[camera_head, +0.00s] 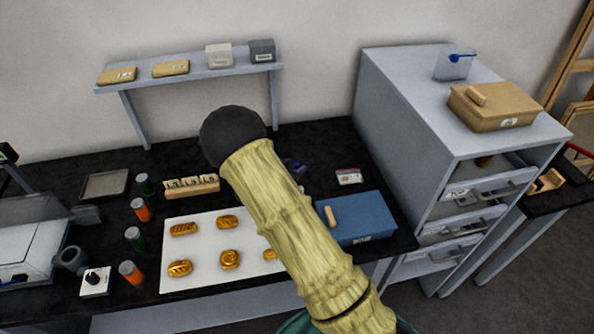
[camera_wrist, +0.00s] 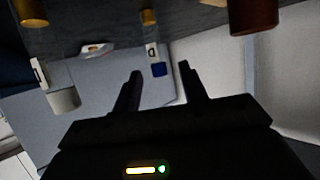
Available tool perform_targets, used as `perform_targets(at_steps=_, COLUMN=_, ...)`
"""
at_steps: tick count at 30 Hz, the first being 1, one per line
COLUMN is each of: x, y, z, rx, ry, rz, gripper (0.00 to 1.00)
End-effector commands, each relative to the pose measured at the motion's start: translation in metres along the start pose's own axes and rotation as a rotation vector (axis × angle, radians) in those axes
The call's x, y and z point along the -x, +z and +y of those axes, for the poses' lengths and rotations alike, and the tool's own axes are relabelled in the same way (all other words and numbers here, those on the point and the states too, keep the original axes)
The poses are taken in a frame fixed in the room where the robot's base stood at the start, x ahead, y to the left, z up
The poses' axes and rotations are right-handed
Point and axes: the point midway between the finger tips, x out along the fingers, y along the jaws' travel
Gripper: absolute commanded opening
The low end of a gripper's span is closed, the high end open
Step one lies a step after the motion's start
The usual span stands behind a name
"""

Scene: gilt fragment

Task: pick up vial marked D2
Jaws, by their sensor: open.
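No marking D2 is readable in either view, so I cannot tell which thing is the vial. In the head view, small dark green (camera_head: 135,239) and orange (camera_head: 141,209) cylinders stand in a staggered line left of a white mat. A pale wooden rack (camera_head: 191,187) with small white labels stands behind the mat; its contents are too small to tell. My gripper (camera_wrist: 160,66) shows in the wrist view, its two dark fingers apart with nothing held between them. In the head view my arm hides the gripper and part of the bench.
The white mat (camera_head: 205,218) holds several gold pieces. A blue box (camera_head: 358,219) lies right of my arm. A grey drawer cabinet (camera_head: 400,110) stands at the right with a drawer open. A wall shelf (camera_head: 195,75) carries small boxes. A brown cylinder (camera_wrist: 253,14) shows in the wrist view.

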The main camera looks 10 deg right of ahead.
Motion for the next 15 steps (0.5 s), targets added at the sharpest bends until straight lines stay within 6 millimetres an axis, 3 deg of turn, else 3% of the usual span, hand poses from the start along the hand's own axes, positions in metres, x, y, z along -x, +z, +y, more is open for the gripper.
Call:
perform_targets(at_steps=14, x=0.0, y=0.0001, z=-0.0002, rx=0.0, ry=0.0, rz=0.0, gripper=0.43)
perform_targets(at_steps=15, x=0.0, y=0.0001, z=-0.0001, rx=0.0, ry=0.0, rz=0.0, gripper=0.39)
